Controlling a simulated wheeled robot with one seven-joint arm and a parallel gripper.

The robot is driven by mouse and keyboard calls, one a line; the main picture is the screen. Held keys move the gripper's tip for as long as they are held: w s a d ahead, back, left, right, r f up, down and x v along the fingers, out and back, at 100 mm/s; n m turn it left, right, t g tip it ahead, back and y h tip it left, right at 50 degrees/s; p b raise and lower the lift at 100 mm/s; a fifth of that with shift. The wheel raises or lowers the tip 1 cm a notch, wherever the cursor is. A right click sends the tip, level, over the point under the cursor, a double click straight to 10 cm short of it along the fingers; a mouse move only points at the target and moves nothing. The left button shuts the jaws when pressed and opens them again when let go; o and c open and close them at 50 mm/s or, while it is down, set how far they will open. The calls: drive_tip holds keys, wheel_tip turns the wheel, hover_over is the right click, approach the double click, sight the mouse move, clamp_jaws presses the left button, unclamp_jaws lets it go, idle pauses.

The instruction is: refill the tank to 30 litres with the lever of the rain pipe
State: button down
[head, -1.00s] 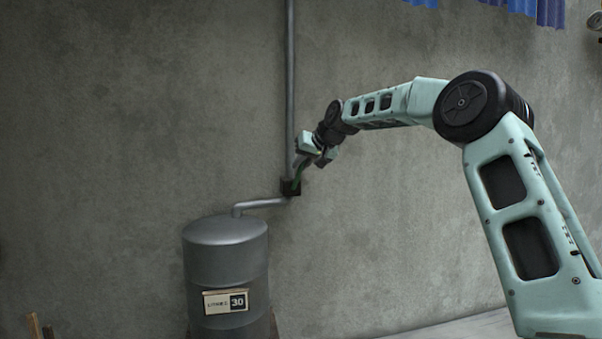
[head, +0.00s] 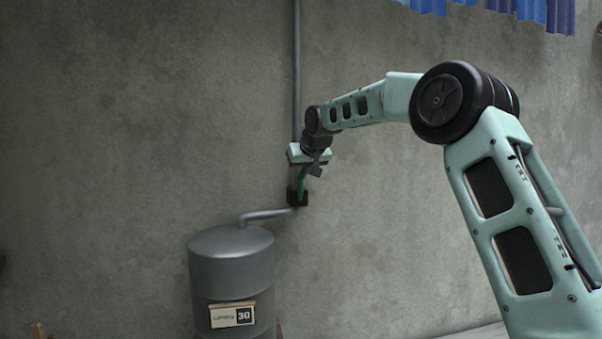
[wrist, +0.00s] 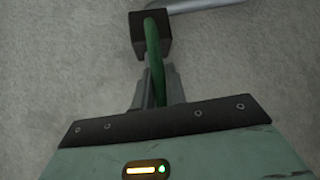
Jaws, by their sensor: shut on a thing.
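The grey tank (head: 231,270) stands against the wall at the lower left of the head view. The rain pipe (head: 296,70) runs down the wall to a dark valve box (head: 297,198), and a bent spout leads from there to the tank top. The green lever (head: 301,184) rises from the valve box, close to upright. It also shows in the wrist view (wrist: 152,46). My gripper (head: 306,174) is at the lever, its jaws shut on it; in the wrist view the fingers (wrist: 157,84) flank the lever's near part. The lever's end is hidden.
The concrete wall (head: 130,120) lies close behind the pipe. Blue cloths (head: 530,10) hang at the top right. A small wooden piece (head: 37,330) shows at the lower left edge. The space left of the pipe above the tank is clear.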

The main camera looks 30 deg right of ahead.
drive_tip(key=shift+f, duration=0.1)
drive_tip(key=c, duration=1.4)
unclamp_jaws()
drive_tip(key=shift+a, duration=0.1)
drive_tip(key=shift+c, duration=0.2)
drive_tip(key=b+v, duration=0.5)
drive_tip(key=v, duration=1.2)
drive_tip(key=shift+r, duration=0.25)
drive_tip(key=shift+s, duration=0.1)
